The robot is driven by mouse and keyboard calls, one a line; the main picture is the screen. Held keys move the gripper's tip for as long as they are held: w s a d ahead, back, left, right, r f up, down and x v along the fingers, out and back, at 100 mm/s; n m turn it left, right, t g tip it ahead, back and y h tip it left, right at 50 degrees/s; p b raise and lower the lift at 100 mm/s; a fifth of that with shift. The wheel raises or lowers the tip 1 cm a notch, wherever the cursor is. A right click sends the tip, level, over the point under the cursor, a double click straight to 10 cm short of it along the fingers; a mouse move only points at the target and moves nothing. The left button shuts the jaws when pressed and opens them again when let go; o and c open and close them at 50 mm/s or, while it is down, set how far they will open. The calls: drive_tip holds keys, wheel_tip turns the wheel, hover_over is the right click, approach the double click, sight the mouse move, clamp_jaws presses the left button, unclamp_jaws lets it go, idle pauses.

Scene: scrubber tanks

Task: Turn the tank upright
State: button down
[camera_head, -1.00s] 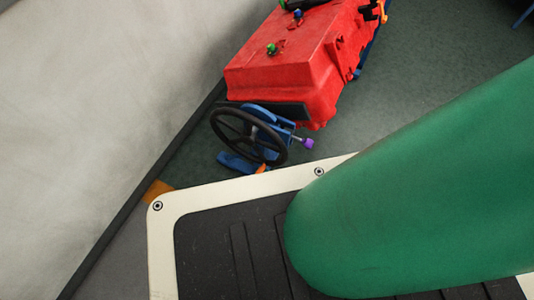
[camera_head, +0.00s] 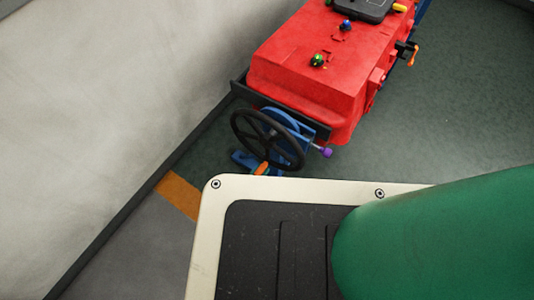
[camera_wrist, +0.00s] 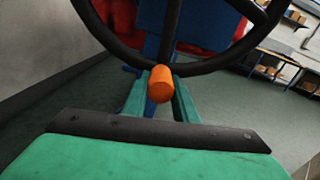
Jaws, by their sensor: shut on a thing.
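The red tank (camera_head: 300,80) sits in a blue frame at the top of the head view, its lidded face mostly upward but slanting in the picture; I cannot tell whether it is level. A black handwheel (camera_head: 268,138) is at its near end, with an orange handle (camera_head: 262,168) low on its rim. In the wrist view the wheel rim (camera_wrist: 222,62) spans the top, and my gripper (camera_wrist: 161,86) has its green fingers around the orange handle, shut on it. My gripper is not discernible in the head view; the tank's underside is hidden.
A pale wall (camera_head: 110,100) runs along the left, close to the wheel and tank. Green floor (camera_head: 455,110) is clear to the tank's right. An orange floor stripe (camera_head: 178,195) lies by the wall. Shelving (camera_wrist: 275,65) stands far off in the wrist view.

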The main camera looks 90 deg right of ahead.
drive_tip(key=shift+w+d+r, duration=0.1)
drive_tip(key=shift+w+d, duration=0.15)
drive_tip(key=shift+w, duration=0.2)
drive_tip(key=shift+w+d+r, duration=0.1)
drive_tip(key=shift+w+d, duration=0.1)
drive_tip(key=shift+w, duration=0.2)
drive_tip(key=shift+w+d, duration=0.1)
drive_tip(key=shift+d, duration=0.05)
drive_tip(key=c, duration=1.4)
unclamp_jaws()
drive_tip(key=shift+c, duration=0.2)
drive_tip(key=shift+s+f, duration=0.1)
drive_tip(key=shift+s, duration=0.1)
drive_tip(key=shift+a, duration=0.2)
drive_tip(key=v, duration=1)
drive_tip(key=shift+w+a, duration=0.25)
